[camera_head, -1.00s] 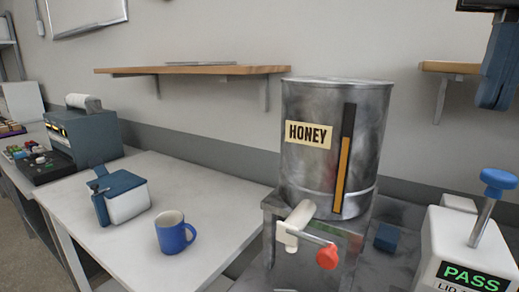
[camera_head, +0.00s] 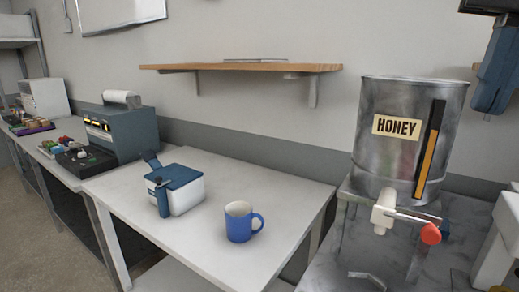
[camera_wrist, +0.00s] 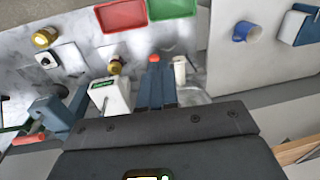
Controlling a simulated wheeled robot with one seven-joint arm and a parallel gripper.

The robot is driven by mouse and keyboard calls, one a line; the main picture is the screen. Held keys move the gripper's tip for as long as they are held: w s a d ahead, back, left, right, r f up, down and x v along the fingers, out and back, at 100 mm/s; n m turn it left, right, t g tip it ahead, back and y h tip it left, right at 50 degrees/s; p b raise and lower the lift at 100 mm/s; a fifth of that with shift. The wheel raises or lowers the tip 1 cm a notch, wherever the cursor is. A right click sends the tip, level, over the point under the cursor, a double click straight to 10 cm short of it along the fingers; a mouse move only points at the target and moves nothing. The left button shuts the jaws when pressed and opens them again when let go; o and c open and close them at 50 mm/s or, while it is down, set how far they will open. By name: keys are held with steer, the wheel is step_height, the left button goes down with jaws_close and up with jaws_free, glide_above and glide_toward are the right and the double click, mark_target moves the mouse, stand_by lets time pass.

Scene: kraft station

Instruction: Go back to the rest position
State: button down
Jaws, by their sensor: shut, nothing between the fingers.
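My gripper (camera_wrist: 156,62) shows in the wrist view with its two blue-grey fingers together and nothing between them. It hangs in the air and touches nothing that I can see. In the head view, blue-grey fingers (camera_head: 497,72) below a dark body show at the upper right edge, to the right of the steel honey tank (camera_head: 405,155). The rest of my arm is out of view there.
A blue mug (camera_head: 239,226) and a white box with a blue lid (camera_head: 178,190) stand on the white table (camera_head: 270,185). A wooden shelf (camera_head: 240,68) is on the wall. Below my gripper are red (camera_wrist: 122,15) and green (camera_wrist: 172,8) trays and a white lid tester (camera_wrist: 110,95).

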steer(key=w+a+f+n+t+y, duration=0.2)
steer(key=w+a+f+t+y, duration=0.15)
steer(key=a+y, duration=0.35)
steer(key=w+a+f+n+t+y, duration=0.1)
steer(key=w+a+f+t+y, duration=0.15)
steer(key=w+a+y, duration=0.4)
step_height(320, 180, down, 14)
steer(key=s+d+m+t+h, duration=0.2)
steer(key=s+m+t+h, duration=0.15)
steer(key=m+t, duration=0.45)
steer(key=s+d+f+n+t+h, duration=0.1)
steer(key=s+d+f+h, duration=0.2)
steer(key=s+f+h, duration=0.35)
steer(key=s+d+f+t+h, duration=0.1)
steer(key=s+d+f+h, duration=0.15)
steer(key=s+f, duration=0.65)
steer(key=s+d+f+n+g+h, duration=0.1)
steer(key=s+n, duration=0.4)
steer(key=s, duration=0.5)
steer(key=s+d+f+n+g, duration=0.1)
steer(key=s+d+n, duration=0.3)
steer(key=s, duration=0.6)
steer(key=shift+s+d+n+h, duration=0.2)
steer(key=shift+d+n+h, duration=0.2)
steer(key=shift+n, duration=0.3)
